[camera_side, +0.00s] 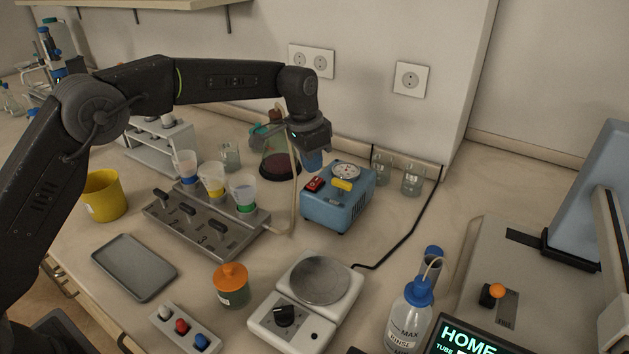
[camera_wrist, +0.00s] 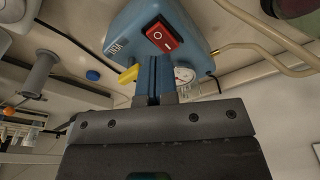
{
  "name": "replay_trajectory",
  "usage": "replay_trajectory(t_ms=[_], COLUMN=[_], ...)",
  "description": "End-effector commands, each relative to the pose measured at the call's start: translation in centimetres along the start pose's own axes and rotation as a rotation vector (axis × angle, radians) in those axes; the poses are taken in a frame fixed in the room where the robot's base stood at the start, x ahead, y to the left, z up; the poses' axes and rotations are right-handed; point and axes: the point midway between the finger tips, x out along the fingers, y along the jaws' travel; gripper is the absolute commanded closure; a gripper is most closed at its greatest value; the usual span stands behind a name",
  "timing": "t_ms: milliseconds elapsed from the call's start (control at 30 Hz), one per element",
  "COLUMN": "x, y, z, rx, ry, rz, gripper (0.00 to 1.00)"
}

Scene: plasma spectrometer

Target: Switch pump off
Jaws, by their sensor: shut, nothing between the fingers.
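The pump is a blue box (camera_side: 337,205) on the bench near the back wall, with a round gauge (camera_side: 346,171) and a yellow part (camera_side: 341,184) on top. Its red rocker switch (camera_side: 314,184) sits at the top's left corner. The switch shows large in the wrist view (camera_wrist: 162,35), marked with a line and a circle. My gripper (camera_side: 313,165) is shut and empty, pointing down just above and behind the switch side of the pump. In the wrist view its blue fingertips (camera_wrist: 154,65) lie together just below the switch; contact cannot be told.
A hose (camera_side: 297,180) runs beside the pump to the filter manifold (camera_side: 205,225) with several cups. A flask with dark red liquid (camera_side: 280,160) stands left of my gripper, glass beakers (camera_side: 412,180) right of the pump.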

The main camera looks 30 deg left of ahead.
Motion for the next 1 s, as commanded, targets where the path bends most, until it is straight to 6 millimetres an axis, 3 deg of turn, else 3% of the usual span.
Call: replay_trajectory(t_ms=[400,1000], x=[-3.1,-4.0], y=[0.0,0.0], z=[-0.5,-0.3], rx=[0.000,-0.006], ry=[0.001,0.004], rz=[-0.001,-0.002], gripper=[1.00,1.00])
